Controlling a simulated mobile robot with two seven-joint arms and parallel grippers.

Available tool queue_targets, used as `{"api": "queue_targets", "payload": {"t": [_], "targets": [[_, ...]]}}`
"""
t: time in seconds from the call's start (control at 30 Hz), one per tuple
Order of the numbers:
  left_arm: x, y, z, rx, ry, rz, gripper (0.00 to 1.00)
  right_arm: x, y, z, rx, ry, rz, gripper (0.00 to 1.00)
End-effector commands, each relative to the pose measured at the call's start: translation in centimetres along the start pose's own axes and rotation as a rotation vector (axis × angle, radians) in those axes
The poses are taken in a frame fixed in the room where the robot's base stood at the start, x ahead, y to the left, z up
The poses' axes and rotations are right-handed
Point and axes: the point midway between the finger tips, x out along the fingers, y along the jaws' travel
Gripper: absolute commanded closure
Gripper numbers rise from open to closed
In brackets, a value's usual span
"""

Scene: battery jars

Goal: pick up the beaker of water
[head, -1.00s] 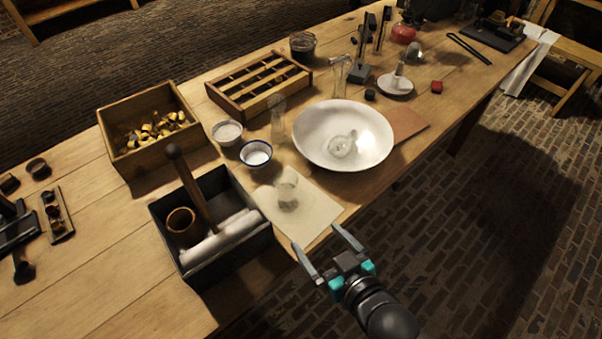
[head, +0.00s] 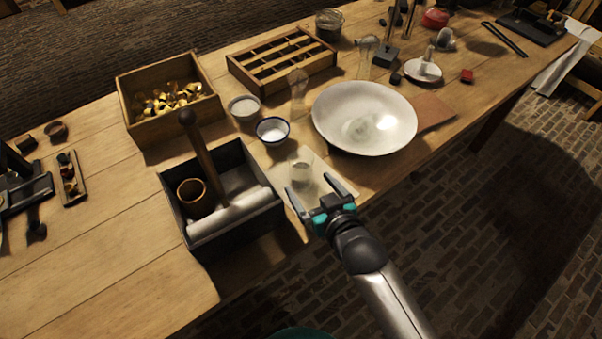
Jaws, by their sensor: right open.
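A small clear glass beaker (head: 300,167) stands upright on a pale sheet (head: 325,167) near the table's front edge. Its water is hard to make out at this size. My right gripper (head: 309,184) is open and empty, just in front of the beaker. Its two fingers point towards the beaker and are spread a little wider than it. I cannot tell whether the fingertips touch the glass. My left gripper is not in view.
A dark open box (head: 237,229) with an upright handle stands close on the left. A wide white bowl (head: 340,105) stands behind to the right. A blue-rimmed cup (head: 272,131) and a faint tall glass (head: 297,92) are behind the beaker.

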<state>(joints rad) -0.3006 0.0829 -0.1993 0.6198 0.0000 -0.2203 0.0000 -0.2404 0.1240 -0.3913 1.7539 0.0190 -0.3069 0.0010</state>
Motion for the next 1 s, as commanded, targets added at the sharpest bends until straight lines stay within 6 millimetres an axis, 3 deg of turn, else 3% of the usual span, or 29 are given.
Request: {"api": "queue_targets", "payload": {"t": [0.3,0.67,1.0], "targets": [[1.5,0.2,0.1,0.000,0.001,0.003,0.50,4.2,0.1,-0.1,0.000,0.001,0.000,0.00],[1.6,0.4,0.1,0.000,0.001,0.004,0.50,4.8,0.1,-0.2,0.000,0.000,0.000,0.01],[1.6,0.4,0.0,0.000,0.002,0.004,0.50,4.8,0.1,-0.2,0.000,0.000,0.000,0.39]]}}
